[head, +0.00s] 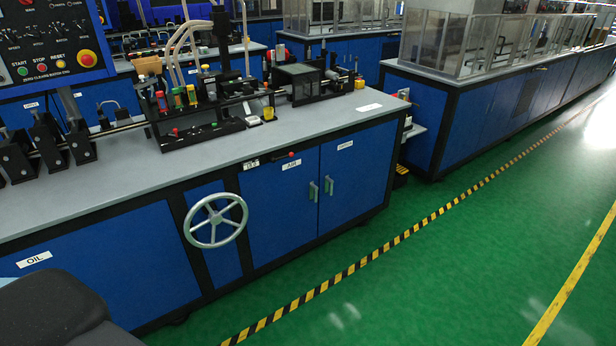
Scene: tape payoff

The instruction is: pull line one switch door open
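A blue machine cabinet under a grey worktop stands in the middle of the head view. It has two doors side by side, both shut: a left door (270,206) with a label that seems to read AIR, and a right door (356,170) with a small white label (345,146) that I cannot read for certain. Two upright metal handles stand close together at the seam, the left handle (313,191) and the right handle (328,184). I cannot tell for certain which one is the switch door. Neither gripper is in view.
A grey handwheel (216,220) sticks out left of the doors. A panel labelled OIL (90,265) is farther left. The green floor (430,270) before the doors is clear, with a yellow-black stripe (365,259) along it. Another blue machine (480,120) stands beyond a gap at right.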

